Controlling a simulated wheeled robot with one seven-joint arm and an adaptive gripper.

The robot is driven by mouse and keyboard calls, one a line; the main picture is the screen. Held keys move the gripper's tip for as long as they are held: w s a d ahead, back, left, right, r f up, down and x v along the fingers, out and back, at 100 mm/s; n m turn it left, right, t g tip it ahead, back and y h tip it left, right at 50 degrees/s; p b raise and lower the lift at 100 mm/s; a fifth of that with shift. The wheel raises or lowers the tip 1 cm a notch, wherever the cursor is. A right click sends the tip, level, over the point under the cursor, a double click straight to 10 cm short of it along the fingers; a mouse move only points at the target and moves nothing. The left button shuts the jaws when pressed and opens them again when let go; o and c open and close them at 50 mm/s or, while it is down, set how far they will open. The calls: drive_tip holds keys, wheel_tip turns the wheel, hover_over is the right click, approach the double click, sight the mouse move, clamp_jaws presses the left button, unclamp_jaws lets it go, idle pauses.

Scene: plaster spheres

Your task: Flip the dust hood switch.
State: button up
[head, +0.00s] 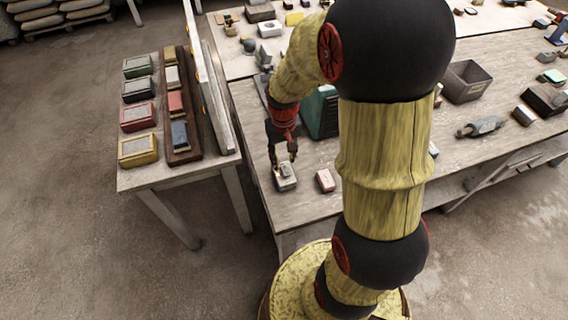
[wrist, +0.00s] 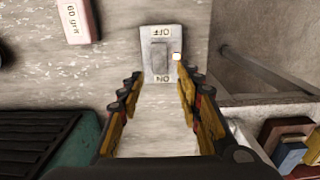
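The switch (wrist: 160,58) is a small grey plate with a rocker in its middle, lying on the table top in the wrist view. Its labels read OFF and ON upside down, with OFF at the far end and ON nearer my gripper. A small pale lit square sits at its right edge. I cannot tell which way the rocker is tipped. In the head view the switch (head: 286,183) is at the table's near left corner, partly covered by my gripper (head: 283,156). In the wrist view my gripper (wrist: 158,88) is open and empty, its fingers apart, pointing at the ON end.
A small red block with a pale label (head: 325,181) lies right of the switch; it also shows in the wrist view (wrist: 77,20). A green ribbed box (head: 318,112) stands behind. A side table (head: 150,180) with coloured boxes is at left, with an upright board (head: 205,80) along its edge.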

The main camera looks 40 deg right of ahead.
sight(285, 171)
drive_tip(key=shift+f+b, duration=0.3)
drive_tip(key=shift+f, duration=1.1)
drive_tip(key=shift+c, duration=0.8)
clamp_jaws()
